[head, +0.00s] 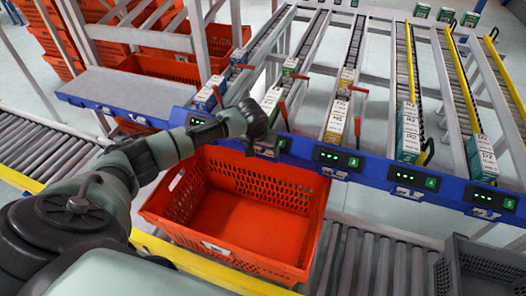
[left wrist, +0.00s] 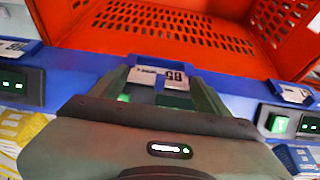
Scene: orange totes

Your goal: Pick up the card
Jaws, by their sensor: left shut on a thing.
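The card (left wrist: 165,76) is a small white label with dark print, upside down in the left wrist view. It sits at the blue rail (left wrist: 228,88), between the fingers of my left gripper (left wrist: 165,88). The fingers are shut on it, and their tips reach to the rail. In the head view my left gripper (head: 266,146) is at the front of the blue rail, above the back edge of the orange tote. The card is hidden there behind my gripper and arm. My right gripper is in neither view.
An empty orange tote (head: 295,270) stands on the roller conveyor below the rail. Other labels and green-lit displays (head: 338,158) line the rail. Flow lanes with boxes (head: 408,132) rise behind it. A grey crate (head: 487,249) stands at the lower right.

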